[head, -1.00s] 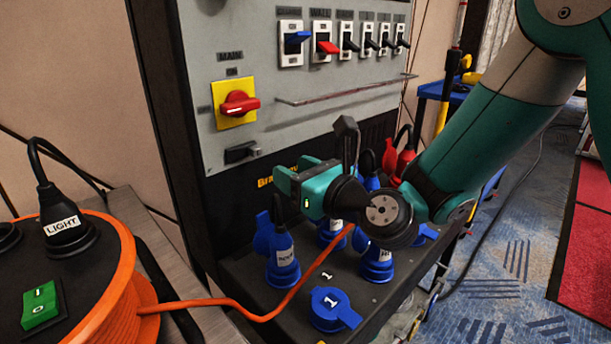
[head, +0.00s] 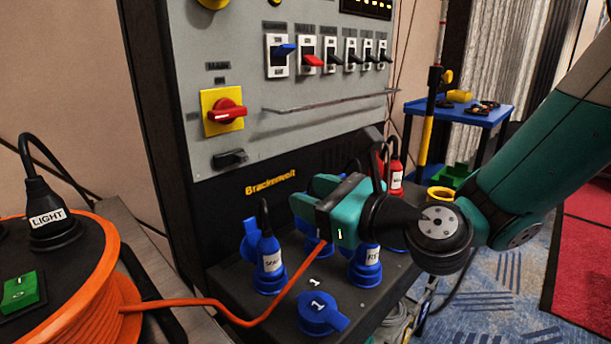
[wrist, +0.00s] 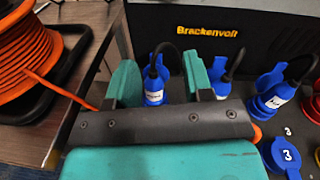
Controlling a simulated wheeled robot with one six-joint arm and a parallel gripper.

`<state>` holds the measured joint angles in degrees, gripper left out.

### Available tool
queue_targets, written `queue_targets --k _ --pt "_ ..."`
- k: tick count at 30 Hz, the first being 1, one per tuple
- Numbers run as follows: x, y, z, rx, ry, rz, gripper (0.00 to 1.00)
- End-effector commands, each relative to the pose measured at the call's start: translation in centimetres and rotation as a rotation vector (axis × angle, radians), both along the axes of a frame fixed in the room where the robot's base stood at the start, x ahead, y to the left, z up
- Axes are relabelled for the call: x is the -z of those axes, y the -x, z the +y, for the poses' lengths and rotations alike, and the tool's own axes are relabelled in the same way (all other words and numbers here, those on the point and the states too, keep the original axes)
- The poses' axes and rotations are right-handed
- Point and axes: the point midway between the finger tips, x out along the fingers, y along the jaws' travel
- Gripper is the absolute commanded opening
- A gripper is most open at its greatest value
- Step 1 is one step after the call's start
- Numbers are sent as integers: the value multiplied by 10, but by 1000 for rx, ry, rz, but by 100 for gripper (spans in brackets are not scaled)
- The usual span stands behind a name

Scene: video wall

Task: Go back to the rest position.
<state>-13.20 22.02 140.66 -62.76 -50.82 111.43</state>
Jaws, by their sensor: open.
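My gripper (head: 312,200) is open above the black socket shelf (head: 245,308), its two teal fingers pointing toward the panel. In the wrist view, the gripper (wrist: 160,82) shows its fingers apart, with a blue plug (wrist: 153,88) visible in the gap. I cannot tell how far beyond the fingertips that plug is. In the head view, blue plugs (head: 268,262) stand upright in the shelf, and my gripper and wrist partly hide the ones behind. An orange cable (head: 200,303) runs from the reel toward a socket beneath my gripper.
The grey panel (head: 300,110) with a red rotary switch (head: 226,111) and a rail rises behind. The orange reel (head: 85,310) with the LIGHT plug (head: 48,222) stands at left. A red plug (head: 394,178) is behind my wrist. A blue table (head: 480,113) stands back right, with carpet in front.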

Motion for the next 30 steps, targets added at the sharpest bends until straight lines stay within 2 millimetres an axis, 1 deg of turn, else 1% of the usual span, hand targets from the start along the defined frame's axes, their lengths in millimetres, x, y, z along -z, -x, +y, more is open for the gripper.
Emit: queue_targets --k 1,2,3,5,6,8,9,11,12,13,15,18,23,24,25,30 --pt "-4 11 5 -61 103 -76 47" --pt "-4 19 8 -109 187 -133 47" --pt "-4 32 11 -184 311 -222 47" --pt "-1 53 12 -313 513 -373 47" --pt "3 66 10 -405 647 -478 47" --pt "9 87 3 -552 837 -634 47" --pt "14 100 -4 -653 950 -734 47" --pt "21 118 -16 -805 1098 -871 47" --pt "25 129 -26 -903 1178 -954 47" --pt "27 137 -33 -974 1230 -1009 47" --pt "32 153 -50 -1135 1322 -1123 47" --pt "36 173 -74 -1348 1405 -1259 47" --pt "38 205 -112 -1673 1442 -1436 47" --pt "27 209 -117 -1722 1435 -1459 47" --pt "14 207 -115 -1714 1433 -1455 47" --pt "-28 207 -115 -1711 1432 -1451 47"
